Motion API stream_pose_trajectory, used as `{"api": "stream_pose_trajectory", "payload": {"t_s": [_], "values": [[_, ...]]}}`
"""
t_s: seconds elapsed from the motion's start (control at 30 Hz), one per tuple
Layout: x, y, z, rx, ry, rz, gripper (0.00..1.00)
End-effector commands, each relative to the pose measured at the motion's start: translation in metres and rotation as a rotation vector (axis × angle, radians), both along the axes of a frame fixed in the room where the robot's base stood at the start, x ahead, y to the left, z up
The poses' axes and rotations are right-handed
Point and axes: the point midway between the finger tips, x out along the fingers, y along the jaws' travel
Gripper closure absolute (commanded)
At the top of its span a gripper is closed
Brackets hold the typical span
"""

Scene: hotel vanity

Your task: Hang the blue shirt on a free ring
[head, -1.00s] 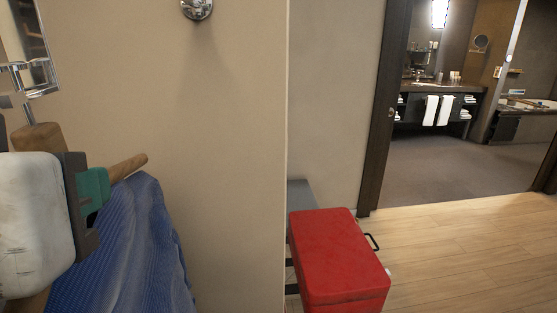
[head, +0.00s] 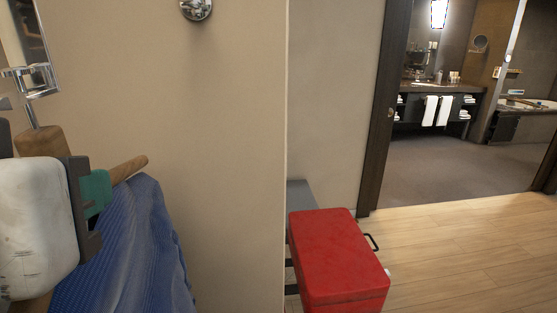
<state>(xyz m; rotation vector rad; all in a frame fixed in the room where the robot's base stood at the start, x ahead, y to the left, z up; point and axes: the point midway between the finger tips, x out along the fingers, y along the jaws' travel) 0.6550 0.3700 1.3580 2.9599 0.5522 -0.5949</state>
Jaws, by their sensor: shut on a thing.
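My gripper (head: 88,205) is at the left edge, with a white body, dark jaws and a teal pad. It is shut on a wooden hanger (head: 127,168). The blue shirt (head: 135,250) hangs from the hanger in front of the beige wall, its lower part cut off by the frame. The hanger's thin metal hook (head: 31,115) rises toward a squared chrome ring (head: 47,75) at the upper left. I cannot tell whether the hook touches the ring. A round chrome wall fitting (head: 197,9) is at the top, cut off by the frame.
A red box (head: 338,255) with a black side handle stands right of the wall corner, beside a grey surface (head: 300,193). Wood floor (head: 470,255) lies open to the right. A doorway leads to a bathroom with a dark vanity (head: 440,100) and hanging white towels.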

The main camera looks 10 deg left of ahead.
Motion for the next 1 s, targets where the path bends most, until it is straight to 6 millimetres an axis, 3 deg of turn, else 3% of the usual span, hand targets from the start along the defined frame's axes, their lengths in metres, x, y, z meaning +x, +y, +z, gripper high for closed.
{"api": "stream_pose_trajectory", "payload": {"t_s": [1.0], "values": [[-0.0001, 0.0001, -0.0083, 0.001, -0.002, 0.001, 1.00]]}}
